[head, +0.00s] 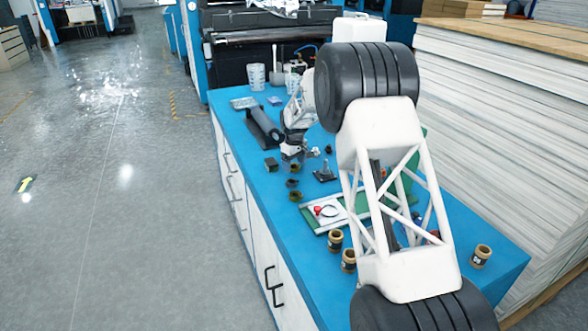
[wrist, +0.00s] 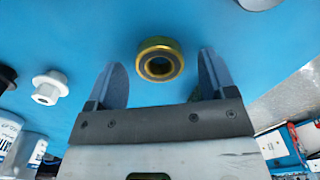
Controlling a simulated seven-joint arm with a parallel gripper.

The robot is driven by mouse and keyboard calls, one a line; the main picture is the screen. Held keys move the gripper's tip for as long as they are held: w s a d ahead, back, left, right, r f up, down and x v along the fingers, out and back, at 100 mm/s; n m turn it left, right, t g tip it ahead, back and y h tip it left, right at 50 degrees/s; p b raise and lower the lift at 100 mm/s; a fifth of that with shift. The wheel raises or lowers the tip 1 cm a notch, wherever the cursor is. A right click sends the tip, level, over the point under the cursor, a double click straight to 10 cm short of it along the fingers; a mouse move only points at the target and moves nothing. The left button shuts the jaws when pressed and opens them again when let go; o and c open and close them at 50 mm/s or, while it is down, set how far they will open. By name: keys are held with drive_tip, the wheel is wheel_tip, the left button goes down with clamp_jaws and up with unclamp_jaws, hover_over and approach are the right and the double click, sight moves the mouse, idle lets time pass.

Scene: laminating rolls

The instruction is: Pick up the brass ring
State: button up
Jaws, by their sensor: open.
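The brass ring (wrist: 160,45) lies on the blue worktop in the wrist view, with a gold rim and a dark centre. My gripper (wrist: 162,60) is open, one finger on each side of the ring in the picture. The ring appears a little beyond the palm, with no visible contact; I cannot tell the height gap. In the head view my gripper (head: 293,152) is small and low over the left part of the blue bench (head: 250,160). I cannot pick out the ring for sure there.
A white knob-like part (wrist: 48,87) lies left of the fingers. In the head view, a black roller (head: 264,128) lies behind the gripper, and small dark parts (head: 292,183) lie in front. Brown jars (head: 335,241) stand nearer. A tall board stack (head: 480,110) borders the right.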

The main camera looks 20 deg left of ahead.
drive_tip(key=shift+f, duration=0.4)
drive_tip(key=c, duration=1.1)
